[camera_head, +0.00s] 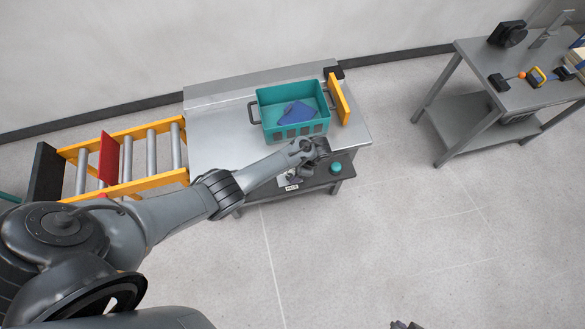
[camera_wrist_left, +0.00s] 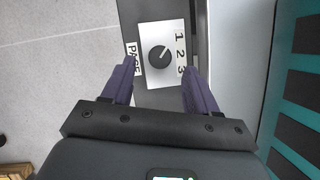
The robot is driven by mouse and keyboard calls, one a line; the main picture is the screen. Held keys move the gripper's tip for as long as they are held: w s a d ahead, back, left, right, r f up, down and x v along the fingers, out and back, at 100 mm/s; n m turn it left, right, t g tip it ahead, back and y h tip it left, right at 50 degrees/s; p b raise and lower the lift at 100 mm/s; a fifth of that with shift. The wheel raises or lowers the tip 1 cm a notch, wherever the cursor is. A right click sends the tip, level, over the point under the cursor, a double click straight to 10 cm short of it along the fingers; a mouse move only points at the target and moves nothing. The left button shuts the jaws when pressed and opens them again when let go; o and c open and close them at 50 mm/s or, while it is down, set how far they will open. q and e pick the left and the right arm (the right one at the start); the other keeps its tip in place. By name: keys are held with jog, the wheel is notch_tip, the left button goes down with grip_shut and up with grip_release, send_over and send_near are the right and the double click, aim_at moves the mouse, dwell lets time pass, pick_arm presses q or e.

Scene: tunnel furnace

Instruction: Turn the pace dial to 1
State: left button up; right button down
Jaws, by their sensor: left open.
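The pace dial (camera_wrist_left: 160,57) is a round black knob on a white plate in the left wrist view. The digits 1, 2 and 3 run down the plate's right side, and a PACE label (camera_wrist_left: 133,58) is on its left. The dial's pale mark points to the upper right, roughly toward the 1. My left gripper (camera_wrist_left: 158,68) is open, its two purple fingers on either side of the plate. Whether they touch anything is unclear. In the head view my left gripper (camera_head: 316,150) is over the table's front panel and hides the dial.
A teal crate (camera_head: 264,100) with a blue piece inside stands on the metal table (camera_head: 215,135). A teal button (camera_head: 336,168) is right of my left gripper. A yellow-railed roller conveyor (camera_head: 150,187) adjoins on the left. A small dark tip shows at the head view's bottom edge.

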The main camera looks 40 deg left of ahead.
pick_arm(q)
jog(key=p+v, duration=0.1)
jog(key=v, duration=0.6)
jog(key=shift+r, duration=0.2)
jog(key=shift+d, duration=0.1)
